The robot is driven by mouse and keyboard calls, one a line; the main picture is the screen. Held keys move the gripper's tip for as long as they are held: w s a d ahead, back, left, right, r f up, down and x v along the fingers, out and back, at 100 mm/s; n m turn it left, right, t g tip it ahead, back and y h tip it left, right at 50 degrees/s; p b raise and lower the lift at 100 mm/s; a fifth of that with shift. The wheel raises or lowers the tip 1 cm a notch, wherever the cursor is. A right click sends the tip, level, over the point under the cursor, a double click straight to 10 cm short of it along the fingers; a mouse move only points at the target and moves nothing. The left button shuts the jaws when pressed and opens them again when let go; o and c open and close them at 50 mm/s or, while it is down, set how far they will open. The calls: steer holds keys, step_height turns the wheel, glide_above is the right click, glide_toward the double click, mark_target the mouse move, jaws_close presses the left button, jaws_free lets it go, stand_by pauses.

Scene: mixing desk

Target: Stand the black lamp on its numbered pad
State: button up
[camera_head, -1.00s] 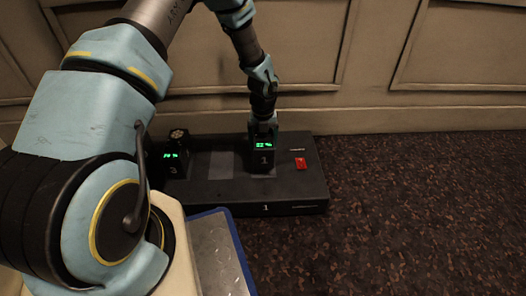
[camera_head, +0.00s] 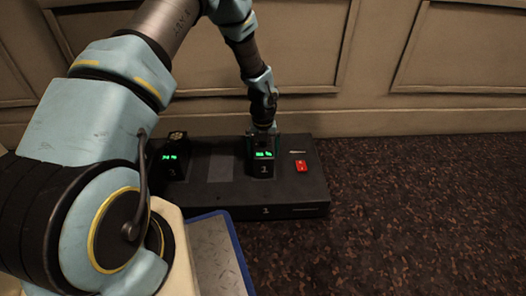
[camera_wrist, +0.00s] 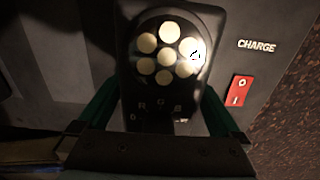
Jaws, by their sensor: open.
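A black lamp (camera_head: 262,160) with a green lit display stands upright at the right part of a black charging base (camera_head: 240,199). In the wrist view the lamp (camera_wrist: 162,100) shows a round cluster of several pale bulbs. My gripper (camera_head: 264,131) is at the lamp's top, at its far side. In the wrist view the green fingers of my gripper (camera_wrist: 161,90) are open, one on each side of the lamp. I cannot tell whether they touch it.
A second black lamp (camera_head: 174,160) with a green display stands at the base's left, partly behind my arm. A bare grey pad (camera_head: 221,166) lies between the lamps. A red switch (camera_head: 301,166) sits to the right. A panelled wall (camera_head: 420,100) rises behind.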

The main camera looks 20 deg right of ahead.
step_height(320, 180, up, 12)
steer(key=p, duration=0.6)
steer(key=shift+r, duration=0.15)
steer(key=shift+a+r, duration=0.1)
steer(key=a+r+n, duration=1.5)
steer(key=a+n, duration=0.2)
steer(key=n, duration=0.1)
steer(key=s+a+r+n, duration=0.4)
steer(key=s+a+n, duration=0.1)
steer(key=n, duration=0.5)
steer(key=s+a+r+n+t, duration=0.1)
steer(key=s+a+r+n, duration=0.3)
steer(key=a+n, duration=0.4)
steer(key=s+n, duration=0.1)
steer(key=n, duration=0.1)
steer(key=shift+a+n+t, duration=0.25)
steer(key=shift+n+t, duration=0.05)
